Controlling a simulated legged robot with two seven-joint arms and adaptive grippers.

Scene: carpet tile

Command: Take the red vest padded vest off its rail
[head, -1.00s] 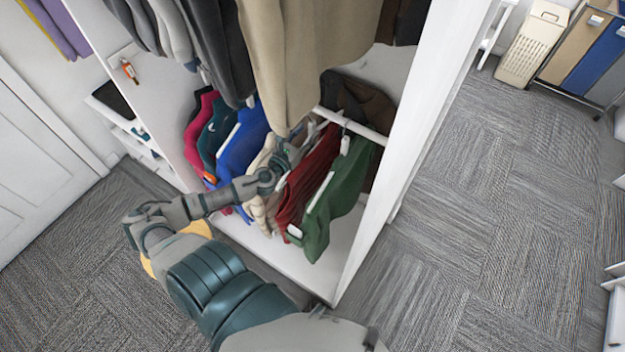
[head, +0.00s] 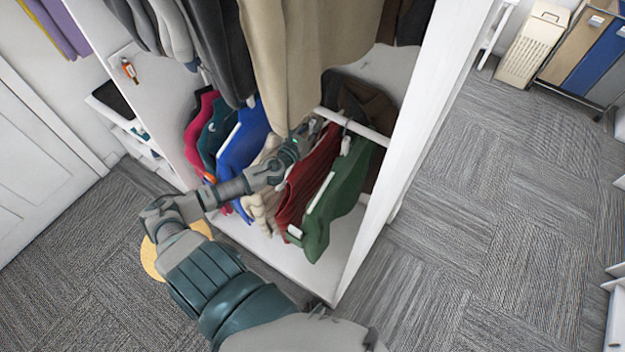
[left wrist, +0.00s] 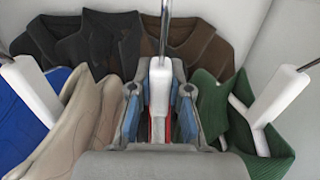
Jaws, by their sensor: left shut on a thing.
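The red vest (head: 310,178) hangs in the lower part of the wardrobe, between a beige garment and a green one. Its rail (head: 358,128) runs across beneath a long tan coat. My left gripper (head: 302,142) reaches in at the top of the red vest, partly behind the coat's hem. In the left wrist view my left gripper (left wrist: 160,98) is shut around the white neck of a hanger (left wrist: 160,75), with thin strips of red beside it. The hanger's metal hook rises out of the frame, so its contact with the rail is hidden there. My right gripper is not in view.
The beige garment (head: 264,200) and the green garment (head: 336,195) hang close on either side. The tan coat (head: 297,60) hangs low above my left forearm. The wardrobe's white side panel (head: 405,130) stands to the right. Carpet in front is open.

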